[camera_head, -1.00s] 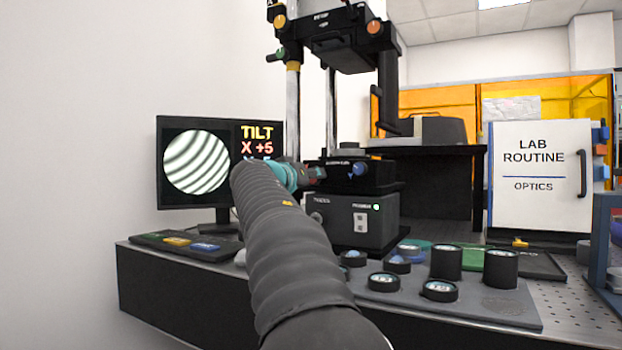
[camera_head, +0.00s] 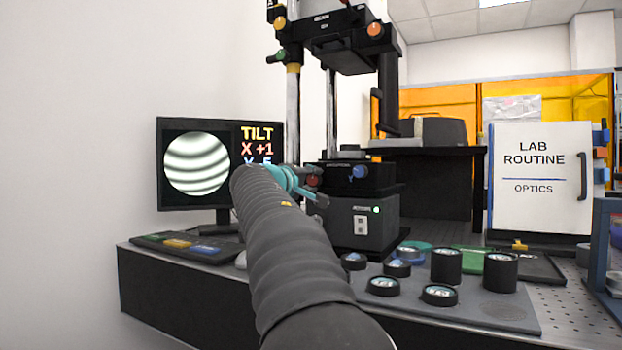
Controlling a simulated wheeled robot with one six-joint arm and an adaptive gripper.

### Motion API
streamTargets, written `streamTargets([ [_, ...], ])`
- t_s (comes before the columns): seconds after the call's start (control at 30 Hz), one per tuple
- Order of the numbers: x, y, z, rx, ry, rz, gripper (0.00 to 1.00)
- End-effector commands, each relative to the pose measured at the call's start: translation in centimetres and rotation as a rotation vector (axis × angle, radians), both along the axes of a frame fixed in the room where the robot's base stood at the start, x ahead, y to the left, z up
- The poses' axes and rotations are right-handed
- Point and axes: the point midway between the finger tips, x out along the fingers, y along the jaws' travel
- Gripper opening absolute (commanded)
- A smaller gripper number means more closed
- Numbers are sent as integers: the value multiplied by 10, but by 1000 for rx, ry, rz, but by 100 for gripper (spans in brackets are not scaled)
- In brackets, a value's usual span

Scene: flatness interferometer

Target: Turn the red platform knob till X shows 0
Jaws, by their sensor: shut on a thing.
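The red platform knob (camera_head: 313,181) shows at the left of the dark platform front, right at my gripper (camera_head: 312,190). My gripper is shut on it, with the far finger seen edge-on and the rest of the hand partly hidden behind my sleeved arm. The blue knob (camera_head: 359,173) sits to the right on the same platform (camera_head: 385,174). The monitor (camera_head: 196,166) at the left shows curved, nearly level fringes and the word TILT. The X reading (camera_head: 256,148) shows +1. The Y reading below it is partly hidden by my arm and seems to show 5.
Several round optics in black mounts (camera_head: 440,294) stand on a grey mat (camera_head: 500,311) at the right front. A keyboard (camera_head: 188,247) lies below the monitor. The interferometer column (camera_head: 388,90) rises behind the platform. A white cabinet (camera_head: 540,175) stands at the right.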

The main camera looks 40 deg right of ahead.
Motion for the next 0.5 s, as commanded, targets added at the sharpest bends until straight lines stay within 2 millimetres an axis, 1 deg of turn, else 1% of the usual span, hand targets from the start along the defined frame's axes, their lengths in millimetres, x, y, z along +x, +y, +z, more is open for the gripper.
streamTargets([
  [0.2, 0, 0, 2, -48, 110, 2, 2],
  [0.5, 1, 0, 1, -78, 181, 2, 2],
])
